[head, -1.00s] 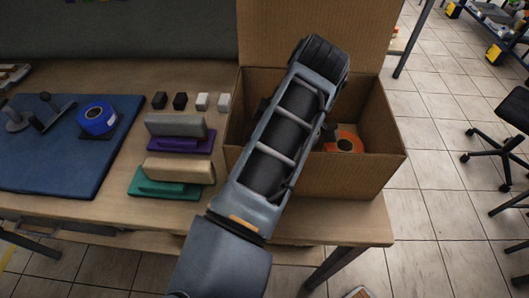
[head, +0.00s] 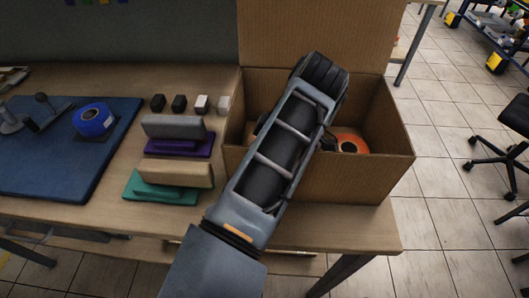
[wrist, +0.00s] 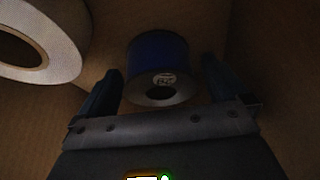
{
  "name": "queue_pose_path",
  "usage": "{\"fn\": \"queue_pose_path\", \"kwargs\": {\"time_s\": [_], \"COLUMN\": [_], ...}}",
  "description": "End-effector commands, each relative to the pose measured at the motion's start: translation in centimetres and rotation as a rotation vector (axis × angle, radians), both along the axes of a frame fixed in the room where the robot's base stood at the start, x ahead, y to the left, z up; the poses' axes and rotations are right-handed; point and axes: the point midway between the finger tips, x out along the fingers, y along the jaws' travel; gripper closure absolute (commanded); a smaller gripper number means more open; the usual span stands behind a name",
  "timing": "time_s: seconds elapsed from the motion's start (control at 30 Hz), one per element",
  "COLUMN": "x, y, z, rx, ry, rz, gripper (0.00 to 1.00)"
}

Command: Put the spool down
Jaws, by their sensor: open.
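A dark blue spool (wrist: 158,50) with a pale end label is inside the cardboard box (head: 345,182). In the wrist view it lies between and just beyond the fingertips of my gripper (wrist: 160,82). The gripper is open, with a finger to each side of the spool; I cannot tell whether either touches it. In the head view my arm hides most of the gripper and this spool. A second roll (wrist: 38,48), pale-sided, lies at the left in the wrist view; an orange spool (head: 351,144) shows in the box's right part in the head view.
The box's tall back flap (head: 310,30) stands up, and its walls are close around my gripper. On the table left of it are several small cubes (head: 179,103), a purple block (head: 180,146), a green block (head: 160,188) and a blue mat (head: 60,165) with another blue spool (head: 93,120).

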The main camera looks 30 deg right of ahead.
Motion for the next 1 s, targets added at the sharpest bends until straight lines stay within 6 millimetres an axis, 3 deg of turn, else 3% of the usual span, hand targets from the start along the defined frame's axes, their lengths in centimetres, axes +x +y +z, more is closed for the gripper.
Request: {"fn": "queue_pose_path", "kwargs": {"time_s": [0.27,0.77,1.0], "x": [-0.1,-1.9,-2.4], "y": [-0.2,-2.2,-2.6], "z": [0.9,7.2,8.9], "rx": [-0.001,-0.002,0.004], "ry": [0.000,0.000,-0.003], "rz": [0.000,-0.002,-0.005], "gripper": [0.00,0.00,0.00]}}
